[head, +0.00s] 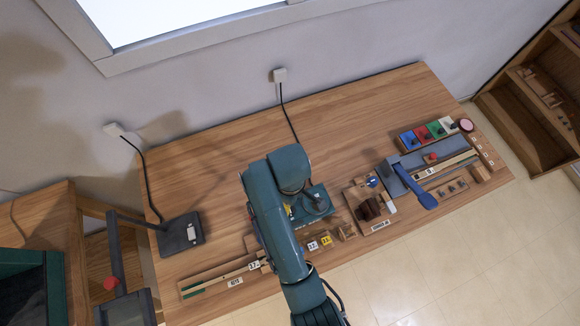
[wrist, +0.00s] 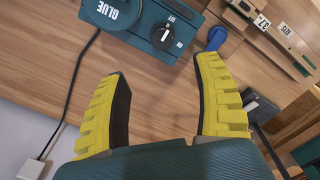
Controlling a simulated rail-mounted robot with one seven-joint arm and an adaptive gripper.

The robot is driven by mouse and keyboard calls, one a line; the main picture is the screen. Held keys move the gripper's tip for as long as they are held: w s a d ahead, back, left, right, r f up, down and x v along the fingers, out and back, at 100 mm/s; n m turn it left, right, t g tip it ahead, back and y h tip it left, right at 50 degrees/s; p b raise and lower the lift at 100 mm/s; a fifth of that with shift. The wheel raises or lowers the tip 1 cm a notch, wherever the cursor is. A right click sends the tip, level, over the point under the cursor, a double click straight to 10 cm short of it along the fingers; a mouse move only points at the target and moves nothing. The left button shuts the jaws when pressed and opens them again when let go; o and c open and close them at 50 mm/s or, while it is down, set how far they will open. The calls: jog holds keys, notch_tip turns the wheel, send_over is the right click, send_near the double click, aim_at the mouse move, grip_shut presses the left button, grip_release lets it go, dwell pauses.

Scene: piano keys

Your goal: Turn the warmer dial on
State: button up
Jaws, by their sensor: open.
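The warmer is a teal box marked "GLUE" (wrist: 133,17) at the top of the wrist view. Its dial (wrist: 165,37) is a round black knob with a white mark, on the face towards me. In the head view the warmer (head: 321,199) shows partly from behind my arm. My gripper (wrist: 160,65) is open and empty, with two yellow fingers spread wide. The dial lies just beyond the gap between the fingertips, and neither finger appears to touch it. In the head view my arm hides most of the gripper.
A blue object (wrist: 217,38) sits right of the dial, near the right finger. A black cable (wrist: 78,75) runs left of the fingers to a wall plug (wrist: 32,169). Labelled wooden fixtures (wrist: 265,22) lie at upper right. Bare tabletop (head: 360,105) lies behind the warmer.

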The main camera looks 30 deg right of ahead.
jog(key=f, duration=0.8)
jog(key=f+b, duration=0.1)
jog(key=f, duration=0.3)
jog(key=shift+a+f, duration=0.25)
jog(key=shift+f, duration=0.15)
jog(key=shift+c, duration=0.2)
grip_shut()
